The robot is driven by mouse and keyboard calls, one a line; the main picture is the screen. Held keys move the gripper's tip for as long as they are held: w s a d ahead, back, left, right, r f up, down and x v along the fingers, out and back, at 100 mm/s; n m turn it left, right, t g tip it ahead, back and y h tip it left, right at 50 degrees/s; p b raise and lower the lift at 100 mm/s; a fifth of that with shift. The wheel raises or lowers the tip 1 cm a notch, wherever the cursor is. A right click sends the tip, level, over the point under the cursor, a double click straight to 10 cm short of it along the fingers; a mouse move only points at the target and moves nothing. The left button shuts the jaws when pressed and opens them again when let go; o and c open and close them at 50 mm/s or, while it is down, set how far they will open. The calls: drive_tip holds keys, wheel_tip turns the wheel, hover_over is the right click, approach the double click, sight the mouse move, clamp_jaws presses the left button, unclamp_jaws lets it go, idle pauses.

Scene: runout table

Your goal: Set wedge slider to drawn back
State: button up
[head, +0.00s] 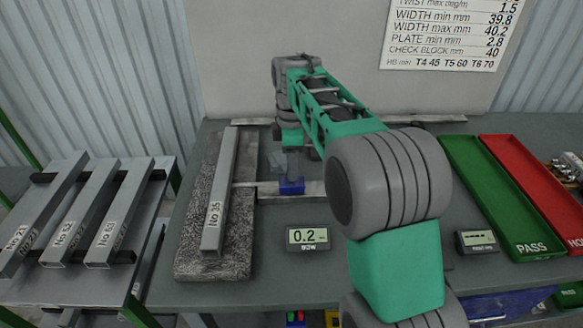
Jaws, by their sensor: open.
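A small blue block (291,187), which looks like the wedge slider, sits on a flat metal strip (265,188) to the right of the square bar marked No 35 (218,195). My gripper (288,168) hangs from the wrist at the far end of my green and grey arm, just above and behind the blue block. It is small and dim here, and my arm covers part of the area to its right. The jaws are open. I cannot tell whether they touch the block or stand around it.
The bar lies on a speckled stone plate (190,240). A display reading 0.2 (308,237) stands in front of the strip. Green PASS (489,190) and red (535,185) trays lie at right, beside another small display (477,241). Several bars rest on a left rack (140,262).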

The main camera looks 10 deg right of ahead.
drive_tip(key=shift+f, duration=0.75)
drive_tip(key=shift+c, duration=0.3)
clamp_jaws()
idle(0.5)
